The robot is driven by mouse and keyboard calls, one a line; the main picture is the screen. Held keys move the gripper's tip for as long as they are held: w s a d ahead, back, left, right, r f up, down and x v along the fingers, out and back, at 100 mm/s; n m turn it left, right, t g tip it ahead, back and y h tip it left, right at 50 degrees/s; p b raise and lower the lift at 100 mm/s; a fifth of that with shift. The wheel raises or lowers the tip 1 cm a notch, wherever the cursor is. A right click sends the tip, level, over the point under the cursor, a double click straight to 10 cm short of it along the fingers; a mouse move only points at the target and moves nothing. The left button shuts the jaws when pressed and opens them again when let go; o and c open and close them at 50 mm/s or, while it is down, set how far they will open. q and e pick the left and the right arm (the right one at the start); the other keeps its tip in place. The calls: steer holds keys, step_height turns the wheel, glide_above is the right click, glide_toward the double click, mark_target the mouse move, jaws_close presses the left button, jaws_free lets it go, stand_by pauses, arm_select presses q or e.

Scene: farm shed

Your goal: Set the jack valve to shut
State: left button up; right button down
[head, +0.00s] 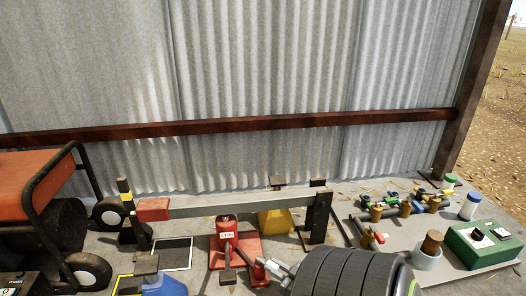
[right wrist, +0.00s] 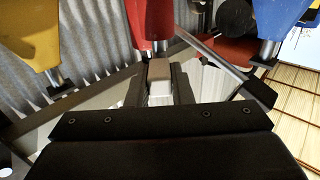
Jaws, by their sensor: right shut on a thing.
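The red jack (head: 226,228) stands upright on its red base in the head view, with a white label on its body. Its red body also shows at the top of the right wrist view (right wrist: 153,22). My right gripper (head: 268,266) reaches in from the lower right to the jack's lower right side. In the wrist view its dark fingers are closed on a small pale block (right wrist: 160,72) just below the jack's red body. This looks like the jack's valve, but its setting cannot be read. My left gripper is not in view.
A yellow jack (head: 276,222) stands behind and a blue one (head: 163,286) in front left. A grey beam (head: 235,206) runs across behind the red jack. At right are pipes with valves (head: 398,207) and a green box (head: 483,243). An orange wheeled machine (head: 35,180) stands left.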

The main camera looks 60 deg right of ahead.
stand_by(0.5)
steer(key=c, duration=1.3)
jaws_free()
steer(key=shift+r, duration=0.1)
